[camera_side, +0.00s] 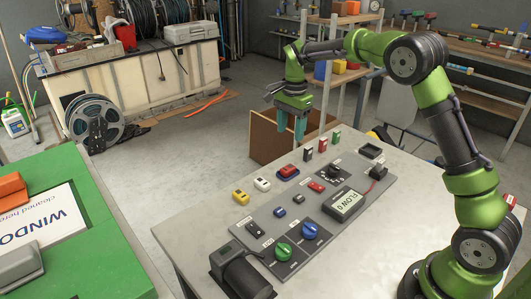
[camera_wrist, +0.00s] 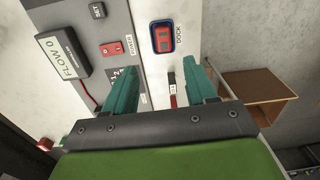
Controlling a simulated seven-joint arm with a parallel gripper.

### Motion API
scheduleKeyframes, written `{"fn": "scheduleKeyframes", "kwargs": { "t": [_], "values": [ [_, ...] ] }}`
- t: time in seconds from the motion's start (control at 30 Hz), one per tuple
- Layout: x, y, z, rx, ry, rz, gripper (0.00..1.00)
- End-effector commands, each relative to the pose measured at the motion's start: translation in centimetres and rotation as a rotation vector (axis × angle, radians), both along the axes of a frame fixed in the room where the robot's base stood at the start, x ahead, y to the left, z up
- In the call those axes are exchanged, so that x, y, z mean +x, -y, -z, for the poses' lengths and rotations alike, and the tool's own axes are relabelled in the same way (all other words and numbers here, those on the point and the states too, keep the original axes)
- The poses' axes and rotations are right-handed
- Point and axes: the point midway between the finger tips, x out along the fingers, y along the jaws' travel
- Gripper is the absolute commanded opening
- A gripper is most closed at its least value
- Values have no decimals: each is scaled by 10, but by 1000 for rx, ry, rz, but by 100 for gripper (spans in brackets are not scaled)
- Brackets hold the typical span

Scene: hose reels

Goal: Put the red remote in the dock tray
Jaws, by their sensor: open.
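A red remote (camera_wrist: 163,38) with a dark face appears to lie flat inside the blue-rimmed dock tray (camera_wrist: 153,41), beside the DOCK label in the wrist view. In the side view the red remote (camera_side: 288,171) shows in the same dark blue tray (camera_side: 281,177) near the back of the panel. My gripper (camera_side: 292,137) is open with teal fingers pointing down, near the table's back edge and apart from the tray. In the wrist view my gripper (camera_wrist: 162,88) shows nothing held between its fingers. Whether the remote is fully seated is too small to tell.
A yellow remote (camera_side: 240,197) and a white remote (camera_side: 262,184) lie at the panel's left. Small black (camera_side: 308,154), red (camera_side: 322,145) and green (camera_side: 336,137) upright pieces stand near my fingers. A FLOW display (camera_side: 344,204) and knobs occupy the panel. The left table strip is clear.

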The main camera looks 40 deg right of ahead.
Motion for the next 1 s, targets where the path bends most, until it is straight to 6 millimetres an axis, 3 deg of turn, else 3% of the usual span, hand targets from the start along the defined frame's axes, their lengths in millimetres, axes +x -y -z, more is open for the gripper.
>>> {"fn": "scheduleKeyframes", "kwargs": {
  "t": [0.2, 0.4, 0.53, 0.7, 0.83, 1.0],
  "values": [
    [-58, -32, -72, 22, 170, -281, 56],
    [-134, -63, -112, -12, 347, -584, 56],
    [-185, -81, -119, -65, 458, -774, 56],
    [-239, -96, -110, -154, 570, -974, 56],
    [-261, -102, -100, -207, 618, -1067, 56],
    [-270, -104, -94, -235, 638, -1110, 56]
  ]
}}
